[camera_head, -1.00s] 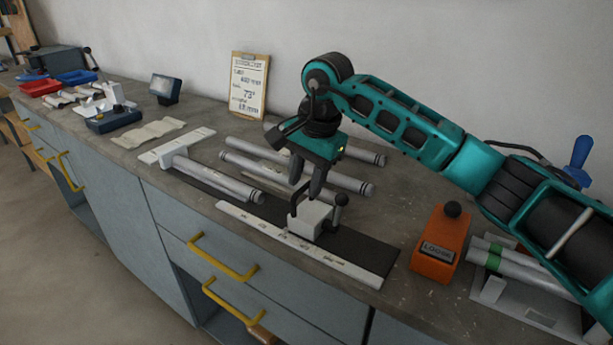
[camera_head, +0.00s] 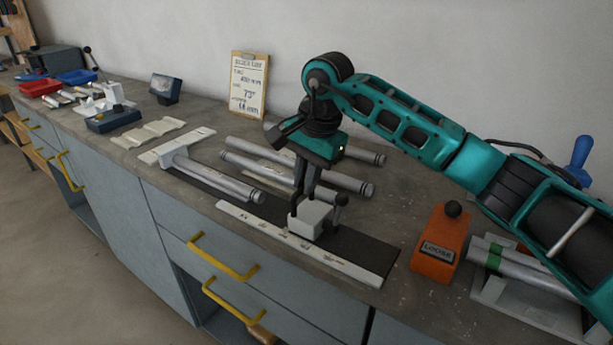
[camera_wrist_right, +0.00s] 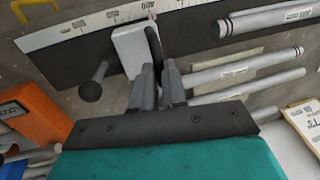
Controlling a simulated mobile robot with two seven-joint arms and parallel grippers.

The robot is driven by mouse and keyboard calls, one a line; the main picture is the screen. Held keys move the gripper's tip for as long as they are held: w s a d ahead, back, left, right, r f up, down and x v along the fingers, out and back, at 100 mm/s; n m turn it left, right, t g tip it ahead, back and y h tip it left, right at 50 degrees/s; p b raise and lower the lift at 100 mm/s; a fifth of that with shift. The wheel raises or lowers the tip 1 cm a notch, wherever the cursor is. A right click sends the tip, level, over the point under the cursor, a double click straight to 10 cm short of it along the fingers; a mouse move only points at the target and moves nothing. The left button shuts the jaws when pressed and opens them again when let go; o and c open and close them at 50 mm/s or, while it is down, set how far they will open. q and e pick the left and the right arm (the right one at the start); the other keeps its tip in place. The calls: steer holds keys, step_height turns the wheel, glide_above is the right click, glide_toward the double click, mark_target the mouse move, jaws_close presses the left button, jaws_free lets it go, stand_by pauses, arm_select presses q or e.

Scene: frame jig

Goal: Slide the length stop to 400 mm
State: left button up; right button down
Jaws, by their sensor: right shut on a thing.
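The length stop (camera_head: 311,219) is a pale block with a black handle and a black-knobbed lever (camera_head: 341,201). It sits on the dark rail (camera_head: 356,247) beside the white scale (camera_head: 300,246). My right gripper (camera_head: 302,199) points down at the stop and is shut on its black handle. The right wrist view shows the fingers (camera_wrist_right: 160,80) at the handle, next to the white block (camera_wrist_right: 135,48) and its lever knob (camera_wrist_right: 90,91). Scale numbers show there, too small to read surely. My left gripper is not in view.
An orange box (camera_head: 439,240) labelled "LOOSE" stands right of the rail. Several grey tubes (camera_head: 297,172) lie behind it, and one tube (camera_head: 218,180) lies along the rail's left part. A clipboard (camera_head: 249,84) leans on the wall.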

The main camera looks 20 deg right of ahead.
mark_target(319, 212)
steer(key=shift+s+d, duration=0.1)
steer(key=c, duration=1.2)
jaws_free()
steer(key=shift+o, duration=0.2)
step_height(319, 212, up, 13)
steer(key=s+d, duration=0.1)
steer(key=s, duration=0.1)
steer(key=shift+d+f, duration=0.15)
steer(key=shift+d, duration=0.1)
